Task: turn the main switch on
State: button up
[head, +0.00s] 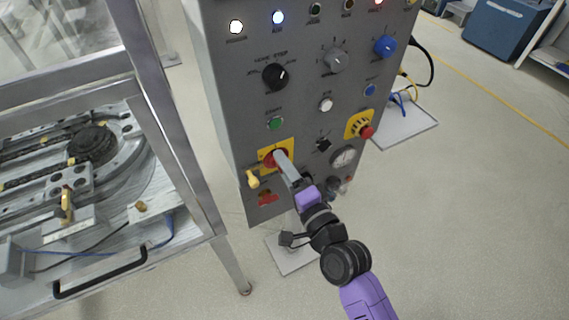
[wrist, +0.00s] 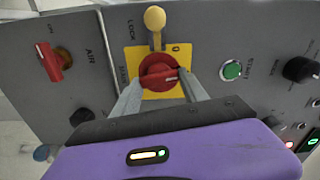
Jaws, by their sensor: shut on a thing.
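The main switch is a red rotary knob (wrist: 158,70) on a yellow plate (wrist: 180,57) in the wrist view. It also shows low on the grey control panel in the head view (head: 268,158), partly covered by my gripper. My gripper (wrist: 162,88) has one finger on each side of the knob and is shut on it. The knob's bar lies roughly crosswise in the wrist view, near a "0" mark on the plate. In the head view my gripper (head: 280,157) reaches the panel from the lower right.
A yellow lock piece (wrist: 155,20) hangs close beside the switch. A red air handle (wrist: 50,62) and a green start button (wrist: 232,70) are near. A red emergency button (head: 366,132) sits to the right. A metal-framed machine with a black handle (head: 100,275) stands left.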

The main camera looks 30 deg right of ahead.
jog(key=shift+m, duration=0.9)
jog(key=shift+f+p, duration=0.1)
jog(key=shift+p, duration=0.2)
jog(key=o, duration=1.4)
jog(key=s+b, duration=0.2)
jog(key=s, duration=0.5)
jog(key=shift+s+b, duration=0.3)
jog(key=shift+s, duration=0.1)
